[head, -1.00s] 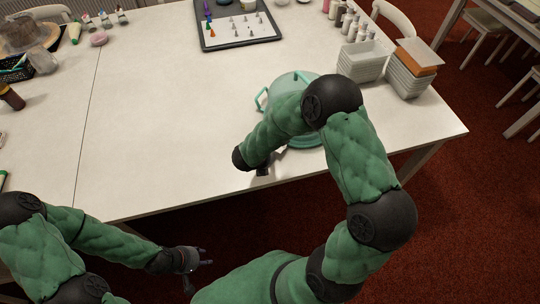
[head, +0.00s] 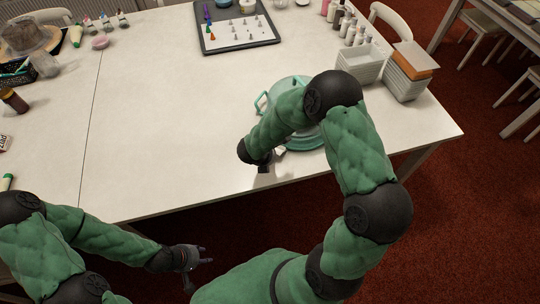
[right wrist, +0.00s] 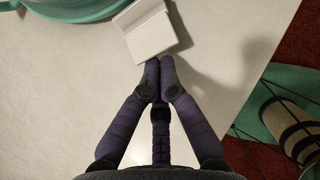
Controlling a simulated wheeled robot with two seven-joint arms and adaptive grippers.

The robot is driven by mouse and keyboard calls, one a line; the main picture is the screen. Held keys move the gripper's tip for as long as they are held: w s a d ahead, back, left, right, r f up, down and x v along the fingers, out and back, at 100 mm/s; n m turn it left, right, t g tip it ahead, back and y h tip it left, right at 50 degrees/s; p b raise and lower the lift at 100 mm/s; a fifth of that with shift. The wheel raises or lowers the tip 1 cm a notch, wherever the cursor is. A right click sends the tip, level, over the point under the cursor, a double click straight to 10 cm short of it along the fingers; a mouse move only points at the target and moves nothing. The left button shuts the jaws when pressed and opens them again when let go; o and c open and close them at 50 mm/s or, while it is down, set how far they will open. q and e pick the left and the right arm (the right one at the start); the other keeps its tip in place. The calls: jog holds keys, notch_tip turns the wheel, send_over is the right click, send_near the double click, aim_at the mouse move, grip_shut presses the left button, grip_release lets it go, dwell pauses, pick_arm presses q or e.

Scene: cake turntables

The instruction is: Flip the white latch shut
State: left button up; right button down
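The white latch (right wrist: 150,34) is a flat hinged plate beside the teal rim (right wrist: 75,8) in the right wrist view; it seems to stick out from the rim. In the head view the latch (head: 280,151) is a small white patch at the near side of the teal round container (head: 309,140), which my right arm mostly covers. My right gripper (right wrist: 160,62) has its fingertips together at the latch's near edge, with nothing between them; contact cannot be told. My left gripper (head: 199,270) is open and empty, off the table's front edge.
A dark tray (head: 235,43) of small piping tips lies at the back. The table (head: 165,110) is clear to the left of the container.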

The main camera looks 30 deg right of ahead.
jog(key=shift+w+d+r+g+y+p, duration=0.3)
jog(key=shift+r+y+p, duration=0.35)
jog(key=shift+p, duration=1.7)
jog(key=shift+w+d+r+g+y+p, duration=0.1)
jog(key=shift+d+r+g+y+p, duration=0.5)
jog(key=shift+p, duration=1.8)
jog(key=shift+w+d+r+g+y+p, duration=0.25)
jog(key=shift+y+p, duration=0.6)
jog(key=shift+p, duration=1.5)
jog(key=shift+a+r+p, duration=0.15)
jog(key=shift+r+p, duration=0.05)
jog(key=shift+p, duration=0.2)
jog(key=shift+w+d+r+p, duration=0.2)
jog(key=shift+d+p, duration=0.15)
jog(key=shift+p, duration=0.35)
jog(key=shift+d, duration=0.15)
jog(key=shift+r+p, duration=0.65)
jog(key=shift+r, duration=0.15)
jog(key=shift+r, duration=0.1)
